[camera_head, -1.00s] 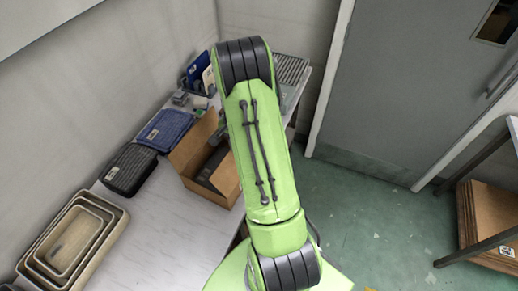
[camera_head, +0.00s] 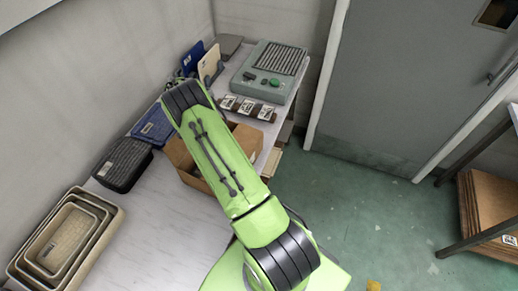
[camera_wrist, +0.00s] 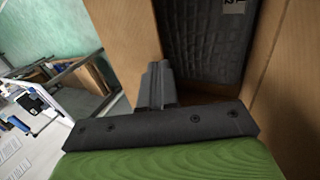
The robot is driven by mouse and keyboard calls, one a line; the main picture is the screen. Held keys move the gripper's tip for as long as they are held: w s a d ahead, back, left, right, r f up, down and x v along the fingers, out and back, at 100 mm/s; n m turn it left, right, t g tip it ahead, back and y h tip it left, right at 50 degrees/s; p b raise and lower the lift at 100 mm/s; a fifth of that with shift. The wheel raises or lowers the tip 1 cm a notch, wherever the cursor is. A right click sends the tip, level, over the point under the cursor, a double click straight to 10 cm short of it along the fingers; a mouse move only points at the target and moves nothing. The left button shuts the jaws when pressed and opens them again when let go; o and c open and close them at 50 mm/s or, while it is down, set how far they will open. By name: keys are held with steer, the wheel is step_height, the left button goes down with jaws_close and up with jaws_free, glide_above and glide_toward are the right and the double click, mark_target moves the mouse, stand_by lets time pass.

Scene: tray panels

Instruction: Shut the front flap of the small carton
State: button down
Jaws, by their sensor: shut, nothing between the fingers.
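The small brown carton (camera_head: 181,157) stands on the table in the head view. My green arm crosses over it and hides its middle and most of its flaps. In the wrist view, one brown cardboard panel (camera_wrist: 124,38) is on the left and another (camera_wrist: 293,95) is on the right. I cannot tell which panel is the front flap. My gripper (camera_wrist: 158,70) is shut and empty. Its fingers overlap the lower right edge of the left panel in the picture; contact is unclear. My gripper is hidden in the head view.
A dark textured case with a label (camera_wrist: 205,45) shows between the panels. On the table are a black case (camera_head: 122,165), nested beige trays (camera_head: 112,215), a blue case (camera_head: 152,127), and a grey device with buttons (camera_head: 245,82). The table's front is clear.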

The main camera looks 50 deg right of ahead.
steer(key=shift+w+f+b, duration=0.15)
steer(key=shift+f+b, duration=0.25)
steer(key=shift+f, duration=0.1)
stand_by(0.4)
steer(key=shift+s+f+b, duration=0.2)
steer(key=shift+s+f, duration=0.05)
steer(key=shift+s, duration=0.2)
steer(key=shift+s+f+b, duration=0.2)
steer(key=shift+s, duration=0.25)
steer(key=p+v, duration=0.2)
steer(key=v, duration=1.5)
steer(key=shift+p, duration=0.4)
steer(key=shift+w+f, duration=0.15)
